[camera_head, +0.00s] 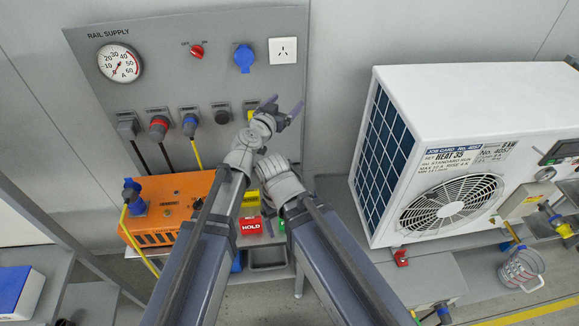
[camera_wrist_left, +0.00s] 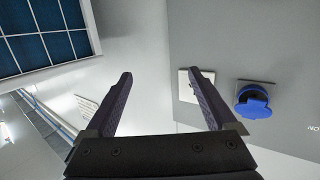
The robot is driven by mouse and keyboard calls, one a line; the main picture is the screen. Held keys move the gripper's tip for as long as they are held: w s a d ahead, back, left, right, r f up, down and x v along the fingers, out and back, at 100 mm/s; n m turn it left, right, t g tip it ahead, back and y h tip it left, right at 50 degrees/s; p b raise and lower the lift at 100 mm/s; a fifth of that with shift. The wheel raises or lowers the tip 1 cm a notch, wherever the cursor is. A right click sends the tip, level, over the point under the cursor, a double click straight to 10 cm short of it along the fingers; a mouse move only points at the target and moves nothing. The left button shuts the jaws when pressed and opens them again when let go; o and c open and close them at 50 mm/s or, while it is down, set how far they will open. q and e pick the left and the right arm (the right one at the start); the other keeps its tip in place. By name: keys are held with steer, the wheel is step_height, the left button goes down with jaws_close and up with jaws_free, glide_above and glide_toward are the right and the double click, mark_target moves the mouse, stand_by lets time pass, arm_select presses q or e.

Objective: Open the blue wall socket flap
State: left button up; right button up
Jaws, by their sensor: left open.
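The blue wall socket (camera_head: 244,58) is on the grey rail supply panel, left of a white socket plate. In the left wrist view the blue socket (camera_wrist_left: 253,101) is at the right, outside the fingers. My left gripper (camera_head: 285,104) is open and empty, below and to the right of the blue socket, apart from it. Its two dark fingers (camera_wrist_left: 160,76) spread in the left wrist view. I do not see my right gripper's fingers; only my right arm shows.
The white socket plate (camera_head: 283,50) is right of the blue one; a red switch (camera_head: 197,51) and a gauge (camera_head: 121,63) are left. Cabled plugs (camera_head: 190,122) line the panel below. An orange unit (camera_head: 172,205) stands lower left, a white heat unit (camera_head: 450,150) to the right.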

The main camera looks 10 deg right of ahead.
arm_select(q)
steer(key=s+f+g+y+b, duration=0.1)
steer(key=s+f+g, duration=0.3)
steer(key=f, duration=0.3)
steer(key=s+f+m+g+b, duration=0.1)
steer(key=s+f+g, duration=0.3)
steer(key=s+f, duration=0.2)
steer(key=shift+a+f+y, duration=0.2)
steer(key=shift+f+y, duration=0.2)
steer(key=shift+f, duration=0.65)
steer(key=shift+s, duration=0.1)
